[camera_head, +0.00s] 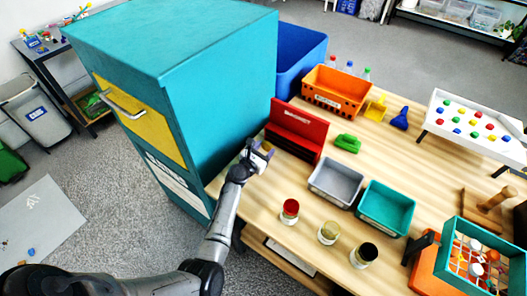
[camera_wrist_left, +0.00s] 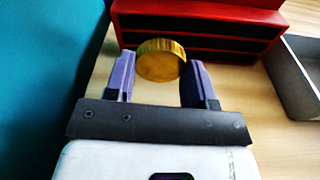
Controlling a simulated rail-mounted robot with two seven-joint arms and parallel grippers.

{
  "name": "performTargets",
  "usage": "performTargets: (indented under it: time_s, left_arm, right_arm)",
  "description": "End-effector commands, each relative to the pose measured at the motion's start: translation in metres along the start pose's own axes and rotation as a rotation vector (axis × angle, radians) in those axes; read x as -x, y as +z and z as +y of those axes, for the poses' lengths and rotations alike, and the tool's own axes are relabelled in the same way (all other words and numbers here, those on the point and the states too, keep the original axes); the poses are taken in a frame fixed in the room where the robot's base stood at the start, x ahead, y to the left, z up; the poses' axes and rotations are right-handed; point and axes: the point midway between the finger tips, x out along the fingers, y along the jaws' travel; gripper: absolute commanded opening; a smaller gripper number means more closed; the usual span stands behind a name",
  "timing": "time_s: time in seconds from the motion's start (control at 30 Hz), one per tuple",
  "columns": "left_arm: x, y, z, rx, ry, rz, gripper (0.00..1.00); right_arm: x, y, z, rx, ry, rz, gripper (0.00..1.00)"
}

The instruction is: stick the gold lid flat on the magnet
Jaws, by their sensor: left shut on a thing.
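The gold lid (camera_wrist_left: 161,60) is between the two purple fingers of my left gripper (camera_wrist_left: 160,72), which is shut on it. The lid's round face and ridged edge show in the left wrist view. The red magnet stand (camera_head: 297,128), with a lettered top and dark strips, stands on the table near the teal cabinet. In the head view my left gripper (camera_head: 261,153) is just to the left of this stand. In the wrist view the stand (camera_wrist_left: 205,18) is beyond the lid, with the lid apart from it. My right gripper is not in view.
A grey bin (camera_head: 336,183) and a teal bin (camera_head: 386,208) stand right of the magnet. Three jars (camera_head: 328,233) stand near the front edge. A green object (camera_head: 347,143) lies behind the grey bin. The tall teal cabinet (camera_head: 215,90) is close on the left.

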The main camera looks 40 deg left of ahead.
Motion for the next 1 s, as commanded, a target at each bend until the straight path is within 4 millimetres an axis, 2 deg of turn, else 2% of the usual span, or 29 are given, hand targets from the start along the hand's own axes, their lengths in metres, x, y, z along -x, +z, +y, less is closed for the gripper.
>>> performTargets:
  time_s: [0.03,0.6,1.0]
  left_arm:
    - [-0.004,-0.005,-0.001,0.000,-0.001,0.000,0.25]
    - [-0.036,-0.023,-0.004,0.001,-0.002,0.000,0.25]
    - [-0.056,-0.018,-0.004,0.000,-0.002,0.000,0.25]
  right_arm:
    - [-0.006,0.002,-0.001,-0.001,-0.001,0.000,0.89]
    - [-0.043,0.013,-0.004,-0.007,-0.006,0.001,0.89]
    - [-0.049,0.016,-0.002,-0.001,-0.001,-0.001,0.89]
